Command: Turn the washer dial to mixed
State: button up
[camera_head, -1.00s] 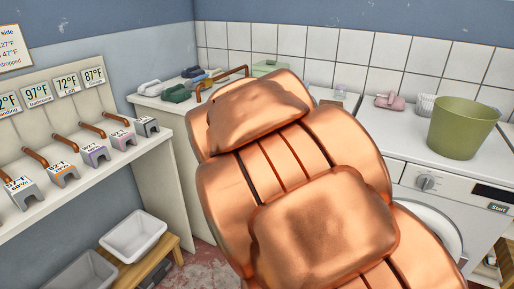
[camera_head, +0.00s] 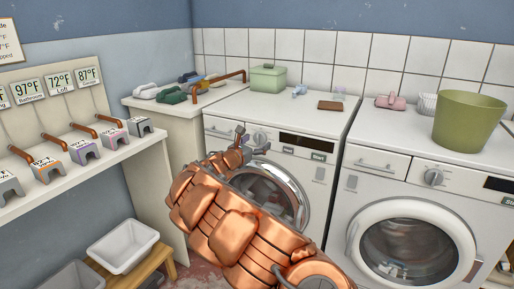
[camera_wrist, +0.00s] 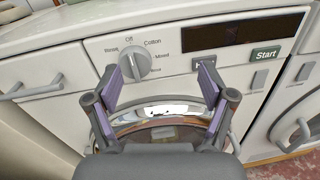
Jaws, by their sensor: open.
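The left front-loading machine (camera_head: 321,172) has a grey dial (camera_head: 259,138) on its panel. In the wrist view the dial (camera_wrist: 137,65) stands just above and beyond my left finger, with Rinse, Off, Cotton, Mixed and a lower, hard-to-read label around it. Off is at the top and Mixed is to the right. The dial's ridge looks near upright, but I cannot tell its exact setting. My gripper (camera_wrist: 160,84) is open and empty, its purple-padded fingers spread wide below and right of the dial. In the head view my gripper (camera_head: 244,147) is in front of the left machine's panel.
A dark display and a Start button (camera_wrist: 265,54) are right of the dial. A drawer handle (camera_wrist: 40,88) is to its left. A second machine (camera_head: 415,220) with its own dial (camera_head: 433,177) stands on the right, bearing a green bin (camera_head: 468,118).

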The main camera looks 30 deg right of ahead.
aim_at(257, 140)
jog(key=w+d+f, duration=0.1)
jog(key=w, duration=0.1)
jog(key=w+d+f+n+t, duration=0.1)
jog(key=w, duration=0.1)
jog(key=w+d+f+n, duration=0.1)
jog(key=w, duration=0.1)
jog(key=shift+f+y, duration=0.25)
jog(key=shift+y, duration=0.15)
jog(key=shift+x, duration=1)
jog(key=shift+r, duration=0.1)
jog(key=c, duration=1.2)
